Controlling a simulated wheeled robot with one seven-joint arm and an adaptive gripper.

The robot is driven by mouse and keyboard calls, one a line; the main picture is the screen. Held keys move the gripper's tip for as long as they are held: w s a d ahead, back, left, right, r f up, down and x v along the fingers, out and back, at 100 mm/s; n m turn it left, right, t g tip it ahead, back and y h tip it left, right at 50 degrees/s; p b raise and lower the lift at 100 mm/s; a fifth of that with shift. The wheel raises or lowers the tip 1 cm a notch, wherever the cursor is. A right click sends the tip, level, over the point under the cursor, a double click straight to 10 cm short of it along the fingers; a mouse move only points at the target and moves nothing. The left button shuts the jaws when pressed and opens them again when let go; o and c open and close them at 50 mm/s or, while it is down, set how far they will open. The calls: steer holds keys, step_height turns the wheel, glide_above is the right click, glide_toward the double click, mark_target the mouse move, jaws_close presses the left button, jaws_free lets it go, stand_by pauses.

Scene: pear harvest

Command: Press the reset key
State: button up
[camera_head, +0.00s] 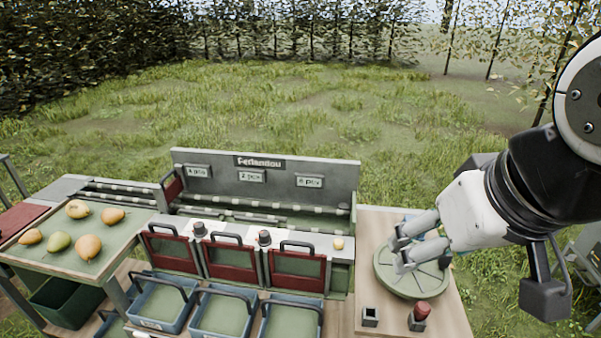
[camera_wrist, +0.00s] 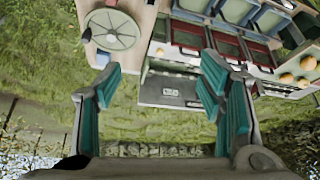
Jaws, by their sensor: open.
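No label reading reset is legible, so I cannot tell which part is the reset key. A red-capped knob (camera_head: 420,312) stands on the wooden side table, beside a small square dark socket (camera_head: 370,316). Two dark knobs, the left one (camera_head: 199,229) and the middle one (camera_head: 264,237), and a pale yellow round piece (camera_head: 338,243) sit on the sorter's front ledge. My gripper (camera_head: 400,250) is open and empty, over the round green turntable (camera_head: 412,270) in the head view. Its two fingers (camera_wrist: 160,90) stand well apart in the wrist view.
The sorter's sign board (camera_head: 258,162) rises behind red-fronted gates (camera_head: 232,262) with handles. Blue bins (camera_head: 222,313) sit below them. Several pears (camera_head: 88,247) lie on the left tray. Grass is open behind.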

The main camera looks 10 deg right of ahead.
jaws_close()
stand_by(1.2)
